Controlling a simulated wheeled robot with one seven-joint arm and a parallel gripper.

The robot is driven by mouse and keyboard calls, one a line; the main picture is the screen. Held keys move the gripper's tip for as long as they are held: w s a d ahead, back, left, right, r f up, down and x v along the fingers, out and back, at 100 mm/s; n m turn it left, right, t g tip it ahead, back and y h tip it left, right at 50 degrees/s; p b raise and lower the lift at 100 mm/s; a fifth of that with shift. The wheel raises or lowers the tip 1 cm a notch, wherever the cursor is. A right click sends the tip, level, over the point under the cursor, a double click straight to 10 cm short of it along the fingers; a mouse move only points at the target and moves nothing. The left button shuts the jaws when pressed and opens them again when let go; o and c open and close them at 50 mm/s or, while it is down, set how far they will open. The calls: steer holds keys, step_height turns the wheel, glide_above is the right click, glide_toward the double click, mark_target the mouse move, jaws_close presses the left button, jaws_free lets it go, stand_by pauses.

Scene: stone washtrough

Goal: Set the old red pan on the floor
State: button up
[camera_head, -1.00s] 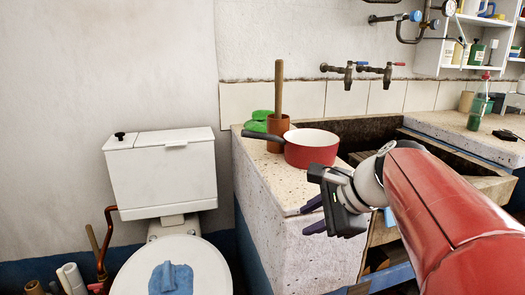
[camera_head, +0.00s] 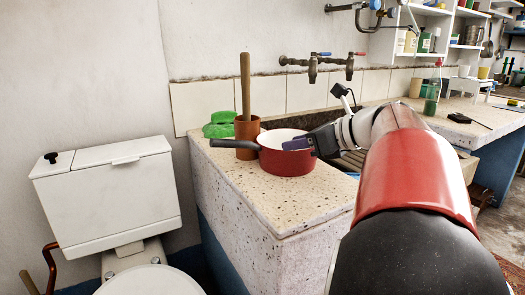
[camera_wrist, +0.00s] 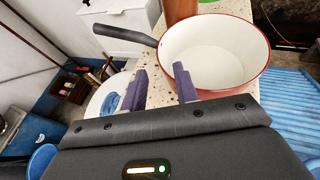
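The red pan (camera_head: 287,160) has a white inside and a dark handle. It stands upright on the speckled stone ledge of the washtrough, handle pointing left. In the wrist view the pan (camera_wrist: 215,55) is just beyond the fingertips, its handle reaching to the upper left. My gripper (camera_wrist: 160,82) has its two purple fingers apart with nothing between them. In the head view my gripper (camera_head: 296,144) is at the pan's right side, over or beside the rim; I cannot tell whether it touches. The floor beside the trough is mostly hidden in the head view.
A terracotta pot (camera_head: 247,136) holding a wooden stick stands behind the pan, next to green lids (camera_head: 219,127). Taps (camera_head: 313,65) are on the wall above. A white toilet (camera_head: 108,198) is left of the trough. The ledge's front part is clear.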

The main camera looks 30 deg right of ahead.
mark_target(264, 149)
steer(key=x, duration=0.6)
steer(key=shift+a, duration=0.15)
steer(key=shift+w+f, duration=0.3)
steer(key=shift+c, duration=0.3)
steer(key=shift+w, duration=0.15)
jaws_close()
